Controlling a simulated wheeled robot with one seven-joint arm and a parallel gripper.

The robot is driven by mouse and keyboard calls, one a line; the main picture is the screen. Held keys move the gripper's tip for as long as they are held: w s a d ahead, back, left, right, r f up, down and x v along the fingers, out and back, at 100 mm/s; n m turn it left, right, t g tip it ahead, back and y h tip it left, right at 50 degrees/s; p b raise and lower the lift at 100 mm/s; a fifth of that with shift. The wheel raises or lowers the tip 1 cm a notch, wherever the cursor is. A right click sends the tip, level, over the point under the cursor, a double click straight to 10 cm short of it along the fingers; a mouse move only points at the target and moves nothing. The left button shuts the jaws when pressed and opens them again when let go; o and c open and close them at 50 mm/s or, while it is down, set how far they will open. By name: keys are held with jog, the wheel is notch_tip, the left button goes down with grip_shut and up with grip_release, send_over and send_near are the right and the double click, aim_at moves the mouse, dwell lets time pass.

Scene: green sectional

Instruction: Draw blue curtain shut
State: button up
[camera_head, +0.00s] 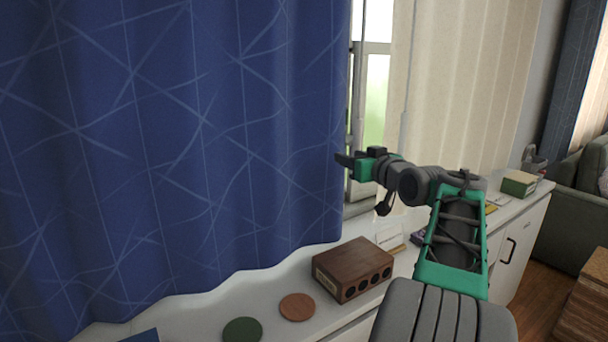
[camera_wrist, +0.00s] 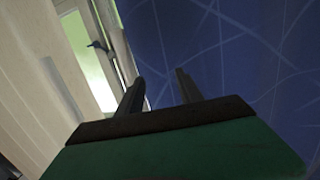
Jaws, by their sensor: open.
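The blue curtain (camera_head: 200,140) with pale crossing lines hangs over the left half of the head view, its right edge beside a narrow strip of uncovered window (camera_head: 375,95). My gripper (camera_head: 340,158) is at that right edge, about mid-height, pointing left at the curtain. In the wrist view my gripper's two fingers (camera_wrist: 160,92) are apart with nothing clearly between them. The blue curtain (camera_wrist: 235,50) fills the right side behind them, and the window (camera_wrist: 90,60) shows at upper left. I cannot tell whether a finger touches the cloth.
A cream curtain (camera_head: 465,90) hangs right of the window. Below, a white cabinet top (camera_head: 350,230) holds a brown wooden box (camera_head: 352,269), a round brown coaster (camera_head: 297,307), a green coaster (camera_head: 242,330) and a green box (camera_head: 518,184). A green sofa (camera_head: 585,185) stands at right.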

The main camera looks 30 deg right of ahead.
jog(key=w+a+f+g+y+p, duration=0.1)
jog(key=w+a+f+g+p, duration=0.1)
jog(key=a, duration=1)
jog(key=shift+a+f+g+p, duration=0.3)
jog(key=shift+f+g+p, duration=0.2)
jog(key=shift+p, duration=0.2)
jog(key=shift+s+d, duration=0.1)
jog(key=t+h, duration=0.2)
jog(key=t, duration=0.2)
send_near(359, 144)
jog(key=w+d, duration=0.1)
jog(key=w, duration=0.5)
jog(key=w+p, duration=0.1)
jog(key=w, duration=0.1)
jog(key=w+d, duration=0.1)
jog(key=w, duration=0.2)
jog(key=shift+d, duration=0.1)
jog(key=shift+f, duration=0.1)
grip_shut()
